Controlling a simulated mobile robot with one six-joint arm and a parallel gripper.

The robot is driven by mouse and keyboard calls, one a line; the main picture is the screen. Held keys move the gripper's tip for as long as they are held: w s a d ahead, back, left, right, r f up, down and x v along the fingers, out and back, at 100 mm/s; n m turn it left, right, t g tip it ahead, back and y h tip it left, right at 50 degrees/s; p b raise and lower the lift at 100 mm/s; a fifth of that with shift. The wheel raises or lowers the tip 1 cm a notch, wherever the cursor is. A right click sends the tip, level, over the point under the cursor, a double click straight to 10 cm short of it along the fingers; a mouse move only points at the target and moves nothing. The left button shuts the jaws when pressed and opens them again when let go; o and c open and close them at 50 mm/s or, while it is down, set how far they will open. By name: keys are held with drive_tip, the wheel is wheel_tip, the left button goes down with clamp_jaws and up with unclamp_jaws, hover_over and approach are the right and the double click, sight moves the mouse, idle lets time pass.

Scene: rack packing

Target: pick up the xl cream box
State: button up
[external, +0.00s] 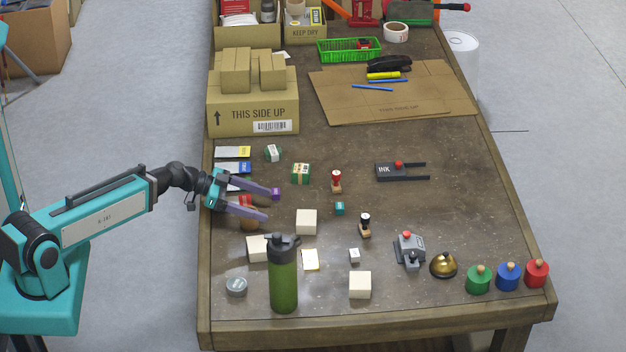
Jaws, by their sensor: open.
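Several cream boxes stand on the near half of the table. One cream box (306,221) stands to the right of my gripper. Another cream box (258,248) is below my gripper in the picture, partly hidden by the green bottle (284,280). A third cream box (360,284) stands near the front edge. These three look close in size, so I cannot tell which is the xl one. A flatter cream piece (311,259) and a small pale box (354,255) lie between them. My gripper (270,205) is open, its purple fingers pointing right, apart from the cream boxes.
A reddish-brown object (249,222) is partly hidden by my lower finger. Stamps (364,227), a green-and-white box (301,173) and an ink pad (396,171) stand around. A grey device (409,250), brass bell (443,265) and colored weights (508,276) line the right. Cartons (255,112) stand behind.

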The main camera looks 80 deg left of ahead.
sight(301, 217)
drive_tip(key=shift+b+x, duration=0.9)
drive_tip(key=shift+b, duration=3.55)
drive_tip(key=p+x, duration=0.1)
drive_tip(key=x, duration=0.3)
drive_tip(key=shift+w, duration=0.25)
drive_tip(key=shift+w+d+f, duration=0.2)
drive_tip(key=shift+w+f, duration=0.15)
drive_tip(key=shift+w, duration=0.15)
drive_tip(key=shift+p+x, duration=1.05)
drive_tip(key=shift+x, duration=1.55)
drive_tip(key=shift+d+r, duration=0.1)
drive_tip(key=c, duration=1.2)
drive_tip(key=shift+r, duration=0.1)
